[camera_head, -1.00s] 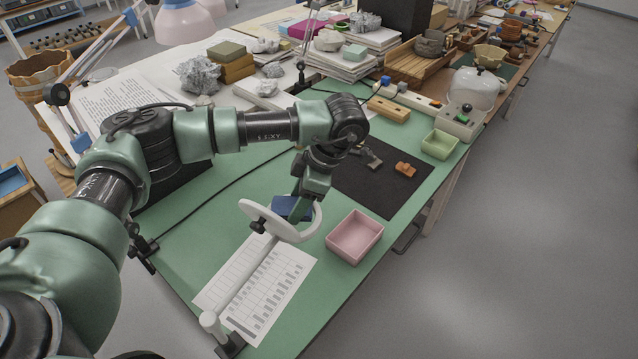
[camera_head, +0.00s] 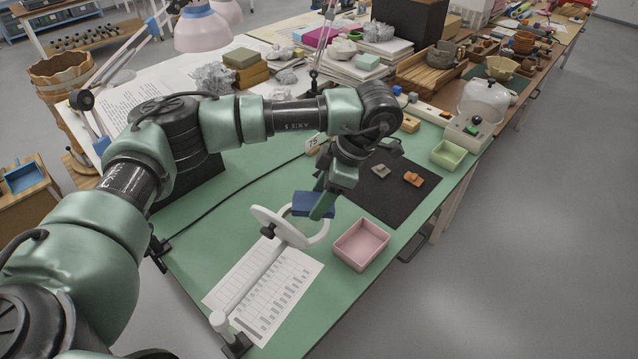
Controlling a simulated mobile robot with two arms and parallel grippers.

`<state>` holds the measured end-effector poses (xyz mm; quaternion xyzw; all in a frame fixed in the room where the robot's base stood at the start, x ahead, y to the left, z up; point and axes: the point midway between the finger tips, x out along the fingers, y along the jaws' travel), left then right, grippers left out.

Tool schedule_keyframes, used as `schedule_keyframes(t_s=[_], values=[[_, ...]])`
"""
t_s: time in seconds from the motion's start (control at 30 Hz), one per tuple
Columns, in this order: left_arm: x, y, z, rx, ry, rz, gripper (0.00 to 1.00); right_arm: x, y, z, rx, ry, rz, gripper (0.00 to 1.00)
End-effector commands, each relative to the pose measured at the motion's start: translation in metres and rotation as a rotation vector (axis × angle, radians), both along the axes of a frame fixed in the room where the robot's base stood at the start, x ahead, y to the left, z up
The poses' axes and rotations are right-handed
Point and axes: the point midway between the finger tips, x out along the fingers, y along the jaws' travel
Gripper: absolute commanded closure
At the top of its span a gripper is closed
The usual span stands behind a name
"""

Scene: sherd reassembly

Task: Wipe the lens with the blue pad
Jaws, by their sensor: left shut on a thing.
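My left gripper (camera_head: 322,206) is shut on the blue pad (camera_head: 303,203), a flat dark blue block. The lens (camera_head: 289,228) is in a white ring on a white stand arm, over the green mat. The pad is at the ring's far right side and overlaps its far rim in the picture. I cannot tell whether pad and lens touch. The glass itself is hard to make out. My right gripper is not in view.
A pink tray (camera_head: 362,244) stands just right of the ring. A printed sheet (camera_head: 272,290) lies under the stand arm. A black mat (camera_head: 397,200) with a grey sherd (camera_head: 380,170) and an orange sherd (camera_head: 413,179) lies behind. A green tray (camera_head: 448,155) is farther right.

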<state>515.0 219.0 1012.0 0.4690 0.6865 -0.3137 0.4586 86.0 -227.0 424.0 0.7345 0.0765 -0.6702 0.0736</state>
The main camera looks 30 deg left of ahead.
Motion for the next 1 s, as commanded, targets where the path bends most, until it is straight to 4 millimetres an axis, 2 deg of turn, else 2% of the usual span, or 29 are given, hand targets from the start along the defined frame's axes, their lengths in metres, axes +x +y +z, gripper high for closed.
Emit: schedule_keyframes(t_s=[0.1, 0.23, 0.83, 0.93, 1.0], values=[[0.0, -0.002, 0.014, 0.0, 0.0, 0.001, 0.79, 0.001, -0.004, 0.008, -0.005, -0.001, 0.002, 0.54], [0.0, -0.002, 0.021, 0.0, -0.001, 0.002, 0.79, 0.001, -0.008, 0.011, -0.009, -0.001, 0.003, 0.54], [0.0, -0.003, 0.022, 0.0, 0.0, -0.004, 0.79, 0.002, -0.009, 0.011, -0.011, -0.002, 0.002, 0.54], [-0.001, -0.002, 0.022, 0.001, -0.001, -0.086, 0.79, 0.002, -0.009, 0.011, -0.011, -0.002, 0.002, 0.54], [-0.002, -0.002, 0.023, 0.001, -0.002, -0.22, 0.79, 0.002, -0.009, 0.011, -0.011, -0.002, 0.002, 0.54]])
